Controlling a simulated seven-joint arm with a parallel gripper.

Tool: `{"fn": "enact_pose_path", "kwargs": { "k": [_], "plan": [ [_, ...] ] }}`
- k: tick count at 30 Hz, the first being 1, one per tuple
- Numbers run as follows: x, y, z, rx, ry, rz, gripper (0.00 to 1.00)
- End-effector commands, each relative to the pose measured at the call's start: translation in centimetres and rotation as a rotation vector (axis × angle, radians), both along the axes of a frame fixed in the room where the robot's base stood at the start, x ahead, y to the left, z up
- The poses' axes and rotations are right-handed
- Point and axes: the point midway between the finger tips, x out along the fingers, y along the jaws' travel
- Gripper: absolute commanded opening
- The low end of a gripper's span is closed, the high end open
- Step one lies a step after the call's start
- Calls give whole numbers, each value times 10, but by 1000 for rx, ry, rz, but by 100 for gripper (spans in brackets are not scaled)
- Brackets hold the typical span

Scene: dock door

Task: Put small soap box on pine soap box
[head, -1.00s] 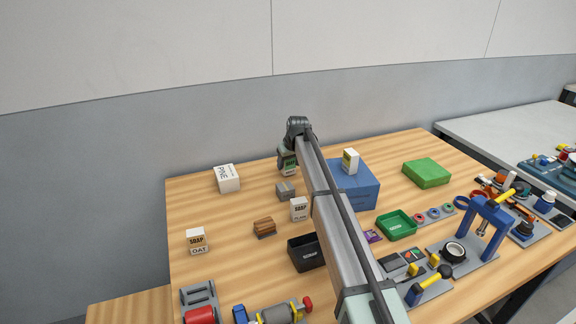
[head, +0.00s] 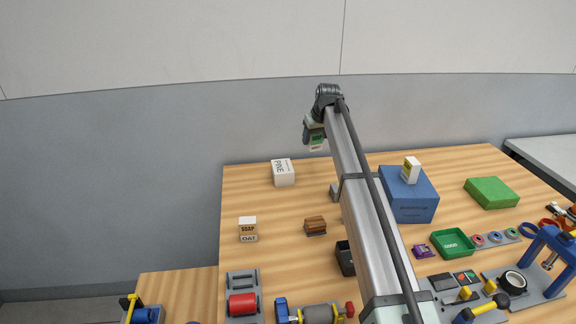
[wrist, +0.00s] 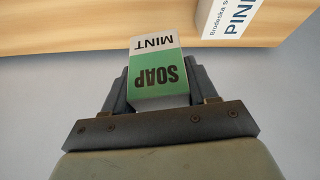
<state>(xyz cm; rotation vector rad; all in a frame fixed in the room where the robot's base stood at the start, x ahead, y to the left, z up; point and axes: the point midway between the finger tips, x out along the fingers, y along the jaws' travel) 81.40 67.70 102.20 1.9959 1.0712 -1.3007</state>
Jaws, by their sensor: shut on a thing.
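The pine soap box, a white box lettered PINE (head: 283,173), stands on the wooden table near its back left edge. Part of it also shows at the top right of the wrist view (wrist: 228,18). My gripper (head: 313,142) is shut on a small green and white soap box lettered SOAP MINT (wrist: 156,75). It holds this box in the air, to the right of the pine box in the head view and apart from it. The top of the pine box looks bare.
An oat soap box (head: 248,229) and a brown slatted block (head: 315,226) stand at the front left. A blue box (head: 408,205) bears a small white and yellow box (head: 411,170). A green box (head: 491,193) and a green tray (head: 453,243) lie right. My arm hides part of the table.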

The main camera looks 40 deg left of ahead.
Motion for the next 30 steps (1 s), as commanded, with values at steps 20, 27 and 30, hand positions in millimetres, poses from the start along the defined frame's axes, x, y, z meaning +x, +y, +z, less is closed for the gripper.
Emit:
{"fn": "enact_pose_path", "kwargs": {
  "k": [20, 27, 30],
  "plan": [
    [-84, 86, 29, -15, 16, 191, 25],
    [-84, 85, -9, -16, 16, 190, 25],
    [-83, 86, -20, -14, 15, 190, 25]
  ]
}}
